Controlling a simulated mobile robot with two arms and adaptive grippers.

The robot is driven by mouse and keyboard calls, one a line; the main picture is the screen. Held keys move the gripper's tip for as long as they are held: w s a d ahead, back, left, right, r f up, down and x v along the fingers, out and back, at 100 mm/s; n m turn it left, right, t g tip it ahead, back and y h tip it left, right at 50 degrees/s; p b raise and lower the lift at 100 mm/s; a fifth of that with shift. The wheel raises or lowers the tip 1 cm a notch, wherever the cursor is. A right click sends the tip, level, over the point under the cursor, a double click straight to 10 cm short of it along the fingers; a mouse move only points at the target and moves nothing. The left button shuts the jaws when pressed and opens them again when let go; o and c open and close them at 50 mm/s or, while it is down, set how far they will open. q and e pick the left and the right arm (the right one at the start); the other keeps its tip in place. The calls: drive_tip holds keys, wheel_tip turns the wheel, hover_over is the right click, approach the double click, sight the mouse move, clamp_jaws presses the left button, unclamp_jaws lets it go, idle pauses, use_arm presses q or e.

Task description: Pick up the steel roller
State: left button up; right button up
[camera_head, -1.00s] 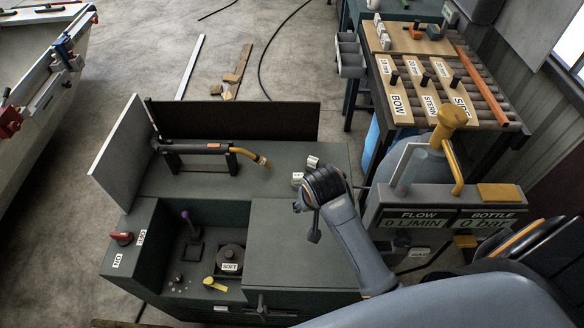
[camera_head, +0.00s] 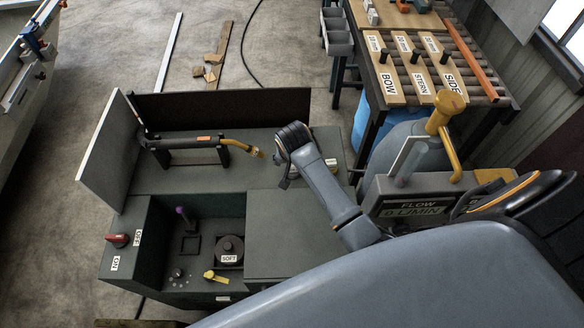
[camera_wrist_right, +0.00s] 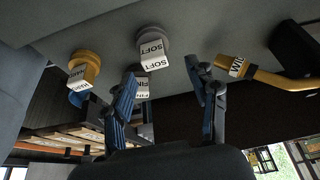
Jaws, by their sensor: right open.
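I cannot tell for sure which thing is the steel roller. In the right wrist view, a grey round piece with a white SOFT tag (camera_wrist_right: 152,45) is above and between my fingertips. A brass-coloured tagged piece (camera_wrist_right: 83,72) is to its left, and another white tag (camera_wrist_right: 142,95) shows behind my left-hand finger. My right gripper (camera_wrist_right: 163,67) is open and empty, apart from these pieces. In the head view my right gripper (camera_head: 281,162) is over the back of the dark green cabinet (camera_head: 293,235), partly hiding small pale pieces (camera_head: 325,167). My left gripper is out of view.
A torch with a yellow neck (camera_head: 237,146) lies on a black stand left of my right gripper; its neck is also close in the wrist view (camera_wrist_right: 275,78). A roller-topped table (camera_head: 462,62) holds boards marked BOW, STERN and SIDE. A yellow-topped cylinder (camera_head: 450,101) stands right.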

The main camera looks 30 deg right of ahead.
drive_tip(key=f, duration=0.1)
drive_tip(key=d+f+p, duration=0.1)
drive_tip(key=f, duration=0.1)
drive_tip(key=shift+w, duration=0.2)
drive_tip(key=shift+w+f, duration=0.3)
drive_tip(key=shift+f, duration=0.35)
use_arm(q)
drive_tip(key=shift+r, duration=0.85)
use_arm(e)
drive_tip(key=shift+c, duration=0.2)
drive_tip(key=shift+s+r, duration=0.1)
drive_tip(key=c, duration=0.4)
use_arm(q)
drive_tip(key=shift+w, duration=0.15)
use_arm(e)
clamp_jaws()
